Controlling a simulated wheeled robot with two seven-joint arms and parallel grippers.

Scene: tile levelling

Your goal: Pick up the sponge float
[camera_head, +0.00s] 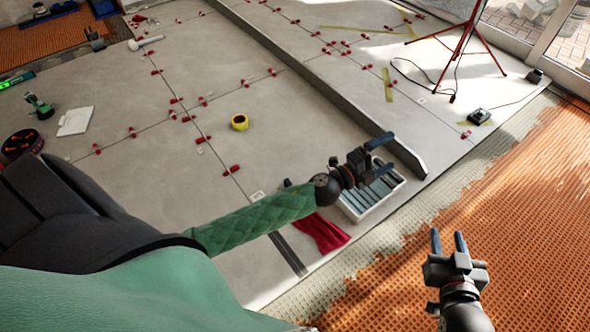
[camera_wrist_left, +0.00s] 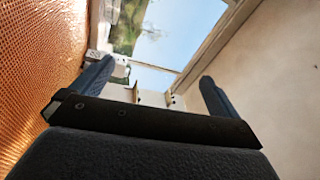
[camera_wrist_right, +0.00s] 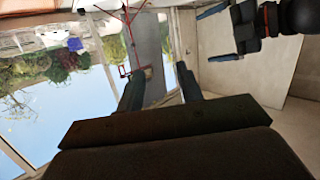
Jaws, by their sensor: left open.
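I cannot clearly make out the sponge float in any view. A white tub (camera_head: 352,214) with dark slats stands on the tiles, partly hidden behind my left gripper (camera_head: 388,153). That gripper is open and empty above the tub; its spread fingers also show in the left wrist view (camera_wrist_left: 155,80). My right gripper (camera_head: 447,235) is open and empty over the orange mat. Its two fingers are apart in the right wrist view (camera_wrist_right: 160,88), where my left gripper shows at the upper right.
A red cloth (camera_head: 322,234) lies beside the tub. A long dark straightedge (camera_head: 330,88) stands on the tiles behind it. A yellow tape roll (camera_head: 240,122), red clips and a red tripod (camera_head: 463,45) are farther off. Orange matting (camera_head: 520,210) covers the right foreground.

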